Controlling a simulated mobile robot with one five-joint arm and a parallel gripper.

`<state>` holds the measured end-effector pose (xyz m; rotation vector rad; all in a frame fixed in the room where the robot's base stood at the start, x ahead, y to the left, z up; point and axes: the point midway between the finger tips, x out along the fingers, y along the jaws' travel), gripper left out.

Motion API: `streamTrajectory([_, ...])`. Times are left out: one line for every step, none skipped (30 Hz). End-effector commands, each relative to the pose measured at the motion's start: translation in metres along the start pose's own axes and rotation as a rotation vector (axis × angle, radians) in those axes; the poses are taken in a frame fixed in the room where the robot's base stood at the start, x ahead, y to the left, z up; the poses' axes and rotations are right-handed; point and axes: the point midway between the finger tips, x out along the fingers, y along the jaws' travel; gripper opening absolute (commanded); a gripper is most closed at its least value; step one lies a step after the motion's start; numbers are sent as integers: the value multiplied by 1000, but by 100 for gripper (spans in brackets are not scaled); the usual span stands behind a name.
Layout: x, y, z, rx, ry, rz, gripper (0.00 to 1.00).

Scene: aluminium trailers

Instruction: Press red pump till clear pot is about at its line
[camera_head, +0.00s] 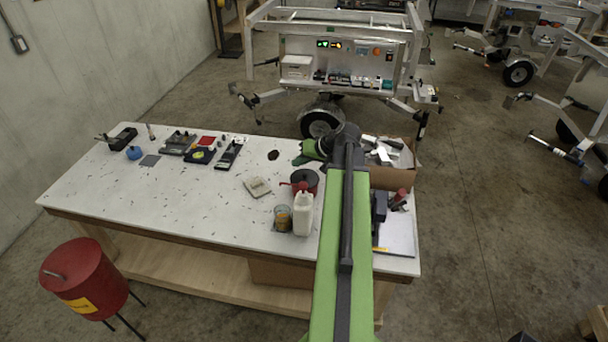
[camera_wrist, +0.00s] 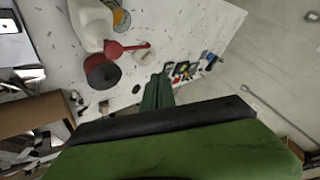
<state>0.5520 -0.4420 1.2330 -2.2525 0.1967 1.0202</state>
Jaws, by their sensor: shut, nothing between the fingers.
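A white bottle (camera_head: 303,215) stands on the table. The red pump (camera_wrist: 116,49) seems to sit on its top, with its spout reaching sideways; it also shows in the head view (camera_head: 302,186). The clear pot (camera_head: 283,219) stands just left of the bottle with amber contents; in the wrist view it is partly cut off at the top edge (camera_wrist: 121,17). Its line is too small to make out. My gripper (camera_wrist: 158,92) is shut and empty. It is above the table, beyond the bottle in the head view (camera_head: 308,149), apart from the pump.
A dark red round tin (camera_wrist: 101,72) stands close to the bottle. A cardboard box (camera_head: 397,176) of metal parts is at the right. A small pale device (camera_head: 257,187) and several tools lie further left. Much of the left table (camera_head: 150,205) is clear.

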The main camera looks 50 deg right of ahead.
Motion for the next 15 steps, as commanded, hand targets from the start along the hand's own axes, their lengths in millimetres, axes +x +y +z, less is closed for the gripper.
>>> streamTrajectory([-12, 6, -8, 9, 20, 1, 0])
streamTrajectory([-15, 9, -10, 13, 29, 0, 0])
streamTrajectory([-18, 13, -11, 17, 37, 0, 0])
streamTrajectory([-19, 14, -12, 18, 42, 0, 0])
streamTrajectory([-20, 15, -12, 19, 44, 0, 0])
streamTrajectory([-20, 16, -12, 19, 45, 0, 0])
streamTrajectory([-20, 16, -12, 19, 45, 0, 0])
streamTrajectory([-19, 16, -12, 19, 45, 0, 0])
streamTrajectory([-19, 16, -12, 19, 45, 0, 0])
streamTrajectory([-19, 16, -12, 19, 44, 0, 0])
streamTrajectory([-19, 16, -12, 19, 44, 0, 0])
streamTrajectory([-19, 16, -12, 19, 44, 0, 0])
streamTrajectory([-19, 16, -12, 19, 44, 1, 0])
streamTrajectory([-18, 16, -11, 19, 44, 1, 0])
streamTrajectory([-18, 16, -11, 19, 43, 1, 0])
